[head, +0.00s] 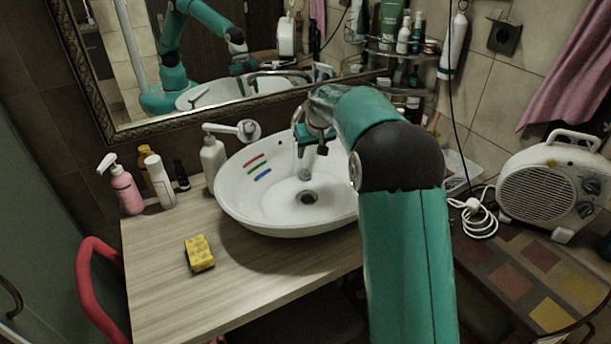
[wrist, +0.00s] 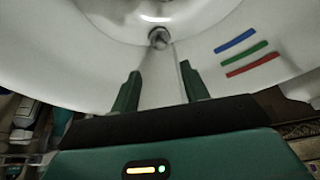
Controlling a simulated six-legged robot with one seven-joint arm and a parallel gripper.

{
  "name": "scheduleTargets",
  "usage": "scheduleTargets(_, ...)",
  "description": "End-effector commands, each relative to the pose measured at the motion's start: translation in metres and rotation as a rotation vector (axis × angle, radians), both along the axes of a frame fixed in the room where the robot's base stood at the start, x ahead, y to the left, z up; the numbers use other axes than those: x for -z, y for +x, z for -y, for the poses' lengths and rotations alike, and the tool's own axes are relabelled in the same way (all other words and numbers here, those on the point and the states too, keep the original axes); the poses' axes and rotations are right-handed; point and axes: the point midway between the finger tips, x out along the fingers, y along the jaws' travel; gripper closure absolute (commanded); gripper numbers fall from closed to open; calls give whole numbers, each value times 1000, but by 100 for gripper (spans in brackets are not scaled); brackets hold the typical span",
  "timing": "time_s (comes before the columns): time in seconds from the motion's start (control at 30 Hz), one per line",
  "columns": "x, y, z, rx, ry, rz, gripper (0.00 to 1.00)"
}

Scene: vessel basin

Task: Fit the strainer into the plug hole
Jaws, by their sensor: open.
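The plug hole (head: 308,197) is a dark round opening with a metal rim in the bottom of the white basin (head: 240,205). A small round grey metal piece (head: 305,174), possibly the strainer, shows just behind the hole in the head view, apart from its opening. In the wrist view a similar metal knob (wrist: 158,38) shows beyond the fingertips, at the end of a pale upright strip. I cannot tell whether that strip is tap or water. My gripper (wrist: 158,82) is open, its two green fingers on either side of the strip. In the head view my arm partly hides it.
Red, green and blue marks (head: 257,166) line the basin's left wall. A white pump bottle (head: 213,160) stands close left of the basin. A yellow sponge (head: 199,253) lies on the wooden counter (head: 160,290). A fan heater (head: 553,185) stands at right; a mirror (head: 215,60) hangs behind.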

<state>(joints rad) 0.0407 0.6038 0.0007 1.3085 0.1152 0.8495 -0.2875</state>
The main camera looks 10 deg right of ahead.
Motion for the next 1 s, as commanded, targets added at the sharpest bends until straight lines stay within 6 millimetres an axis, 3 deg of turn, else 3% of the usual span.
scheduleTargets(0.2, 37, 15, -1, 2, 0, -1, 55)
scheduleTargets(0.47, 54, 21, -3, 2, 0, 0, 55)
scheduleTargets(0.7, 88, 31, -7, 2, 0, -1, 55)
scheduleTargets(1.0, 95, 34, -7, 2, 0, 0, 55)
